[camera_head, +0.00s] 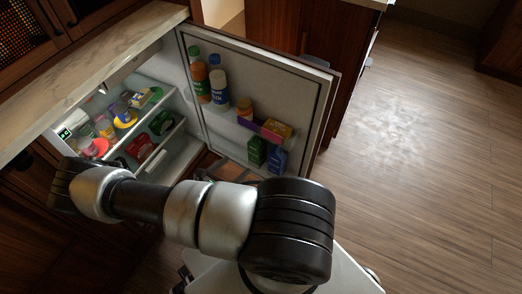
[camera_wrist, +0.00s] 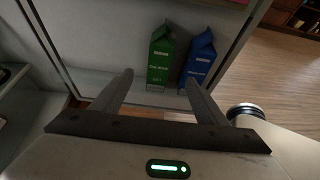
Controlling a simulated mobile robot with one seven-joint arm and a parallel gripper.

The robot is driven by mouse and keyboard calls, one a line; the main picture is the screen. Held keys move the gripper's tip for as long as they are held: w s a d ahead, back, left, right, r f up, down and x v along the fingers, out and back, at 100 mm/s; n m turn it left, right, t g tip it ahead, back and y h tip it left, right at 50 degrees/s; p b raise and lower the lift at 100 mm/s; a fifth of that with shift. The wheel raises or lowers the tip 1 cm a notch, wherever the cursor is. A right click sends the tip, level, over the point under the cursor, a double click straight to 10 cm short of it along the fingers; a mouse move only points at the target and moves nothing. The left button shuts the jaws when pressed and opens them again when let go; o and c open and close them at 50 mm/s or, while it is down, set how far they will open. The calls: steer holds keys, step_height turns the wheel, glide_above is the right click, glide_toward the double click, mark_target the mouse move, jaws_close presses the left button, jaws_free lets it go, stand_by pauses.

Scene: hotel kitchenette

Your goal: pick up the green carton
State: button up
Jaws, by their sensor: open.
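A green carton (camera_wrist: 160,56) stands upright on the lower door shelf of the open fridge. It also shows in the head view (camera_head: 257,151), beside a blue carton (camera_head: 277,158). In the wrist view the blue carton (camera_wrist: 198,58) is just right of the green one. My gripper (camera_wrist: 158,82) is open and empty. Its two fingers point toward the cartons, with the green carton in the gap between them in the picture and the right fingertip near the blue carton's base. I cannot tell how far the fingertips are from the green carton.
The fridge door (camera_head: 270,75) stands open, with bottles (camera_head: 201,82) and boxes (camera_head: 278,129) on its upper shelves. Fridge shelves (camera_head: 153,137) hold several food items at left. A marble counter (camera_head: 100,65) runs above. The wooden floor (camera_head: 420,150) at right is clear.

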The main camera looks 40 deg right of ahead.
mark_target(253, 153)
steer(key=b+x, duration=0.2)
steer(key=x, duration=0.8)
steer(key=shift+d+f, duration=0.1)
steer(key=b+x, duration=0.1)
steer(key=x, duration=0.1)
steer(key=b+x, duration=0.1)
steer(key=x, duration=0.1)
steer(key=shift+d+f, duration=0.15)
steer(key=shift+f, duration=0.3)
steer(key=shift+w+d+f, duration=0.1)
steer(key=shift+w+d, duration=0.05)
steer(key=shift+d, duration=0.1)
steer(key=c, duration=1.3)
steer(key=shift+c, duration=0.7)
steer(key=shift+r, duration=0.25)
